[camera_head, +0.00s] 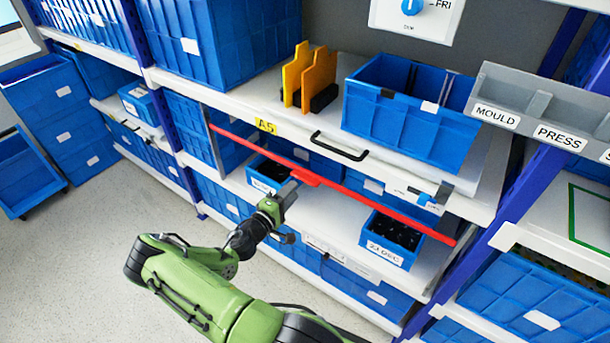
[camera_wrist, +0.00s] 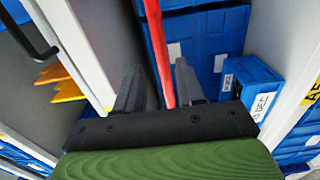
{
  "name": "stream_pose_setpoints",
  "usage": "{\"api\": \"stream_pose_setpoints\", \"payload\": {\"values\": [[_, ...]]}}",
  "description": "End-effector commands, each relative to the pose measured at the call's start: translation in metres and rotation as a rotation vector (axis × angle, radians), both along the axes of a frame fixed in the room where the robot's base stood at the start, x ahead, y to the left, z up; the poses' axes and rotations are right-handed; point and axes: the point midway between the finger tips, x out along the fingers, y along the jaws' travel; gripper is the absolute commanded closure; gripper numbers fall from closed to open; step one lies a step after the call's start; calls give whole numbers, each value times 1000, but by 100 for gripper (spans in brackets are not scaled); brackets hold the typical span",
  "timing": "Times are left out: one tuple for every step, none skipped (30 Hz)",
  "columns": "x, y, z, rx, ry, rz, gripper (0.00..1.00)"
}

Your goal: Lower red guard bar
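The red guard bar (camera_head: 375,203) runs slantwise across the front of the shelf bay in the head view, from upper left to lower right. It has a small red tab (camera_head: 306,177) near its middle. In the wrist view the bar (camera_wrist: 157,42) passes down between my two dark fingers. My gripper (camera_head: 291,187) is close in front of the tab; the wrist view shows my gripper (camera_wrist: 160,68) with its fingers apart, with a gap on each side of the red. I cannot tell whether either finger touches it.
Behind the bar a shelf board (camera_head: 327,215) holds a blue bin (camera_head: 390,238) with dark items. Above is a shelf with a black handle (camera_head: 340,147), a large blue bin (camera_head: 405,105) and orange plates (camera_head: 309,75). The grey floor (camera_head: 110,240) at left is clear.

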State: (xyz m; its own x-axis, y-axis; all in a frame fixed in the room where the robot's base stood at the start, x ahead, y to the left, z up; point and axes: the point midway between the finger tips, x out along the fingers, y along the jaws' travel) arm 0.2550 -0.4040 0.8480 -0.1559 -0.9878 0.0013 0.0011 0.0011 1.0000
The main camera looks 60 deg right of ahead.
Motion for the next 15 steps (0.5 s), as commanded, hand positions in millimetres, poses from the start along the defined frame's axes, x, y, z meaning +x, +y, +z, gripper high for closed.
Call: {"api": "stream_pose_setpoints", "payload": {"values": [[-3, -13, -1, 0, -3, -4, 62], [-5, -21, -1, -1, -2, -4, 62], [-6, -31, -1, -2, -4, -4, 62], [-7, -38, -1, -1, -4, -3, 62], [-9, -46, -1, -1, -3, -4, 62], [-10, -55, -1, -2, -4, -3, 62], [-11, -61, -1, 0, -3, -3, 62], [-12, -67, -1, -1, -4, -3, 62], [-13, -75, -1, 0, -2, -3, 62], [-13, -79, -1, 0, -3, -3, 62], [-14, -83, -1, 0, -2, -2, 62], [-14, -87, -1, 1, -2, -1, 62], [-15, -90, -1, 1, -1, -1, 62], [-15, -92, -1, 1, -1, -1, 62], [-15, -93, 0, 1, -1, 0, 62]]}}
